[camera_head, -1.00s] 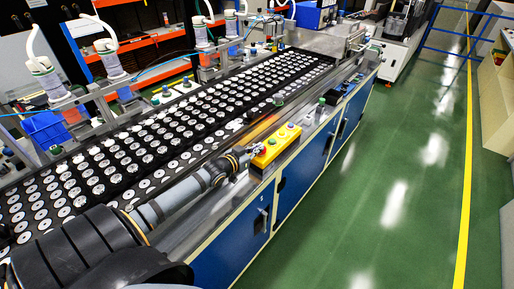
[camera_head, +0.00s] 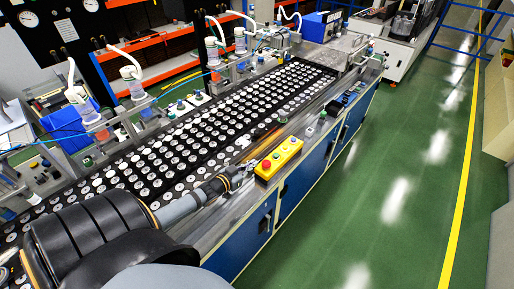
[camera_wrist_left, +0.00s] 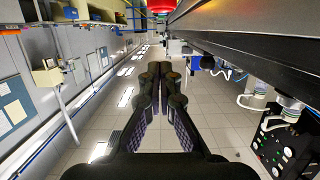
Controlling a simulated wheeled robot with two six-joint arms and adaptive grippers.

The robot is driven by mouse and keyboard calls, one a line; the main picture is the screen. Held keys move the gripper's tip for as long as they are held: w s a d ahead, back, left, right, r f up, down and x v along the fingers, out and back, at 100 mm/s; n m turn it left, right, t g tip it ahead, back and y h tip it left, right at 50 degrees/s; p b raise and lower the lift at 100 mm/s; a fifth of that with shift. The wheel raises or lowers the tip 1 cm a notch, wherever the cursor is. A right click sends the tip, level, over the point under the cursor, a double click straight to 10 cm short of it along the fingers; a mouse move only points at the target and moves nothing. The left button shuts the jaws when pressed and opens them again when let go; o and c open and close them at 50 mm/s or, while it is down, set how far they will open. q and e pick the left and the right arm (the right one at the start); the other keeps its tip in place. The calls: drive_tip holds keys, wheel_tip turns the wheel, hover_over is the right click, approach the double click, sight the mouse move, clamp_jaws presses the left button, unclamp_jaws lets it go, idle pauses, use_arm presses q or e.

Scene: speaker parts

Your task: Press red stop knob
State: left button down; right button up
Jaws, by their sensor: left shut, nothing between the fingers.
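The red stop knob (camera_head: 267,164) sits on the near left end of a yellow control box (camera_head: 283,155) at the edge of the conveyor bench. My left gripper (camera_head: 250,168) is just left of the box and the knob, with its fingers shut and empty. A small gap seems to separate the fingertips from the knob. My right gripper is not in view.
The conveyor (camera_head: 160,165) carries rows of round speaker parts left of the box. Other buttons sit farther along the yellow box. Blue cabinets (camera_head: 245,238) form the bench front. The green floor (camera_head: 390,200) to the right is clear.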

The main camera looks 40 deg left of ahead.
use_arm(q)
drive_tip(key=shift+v, duration=1.2)
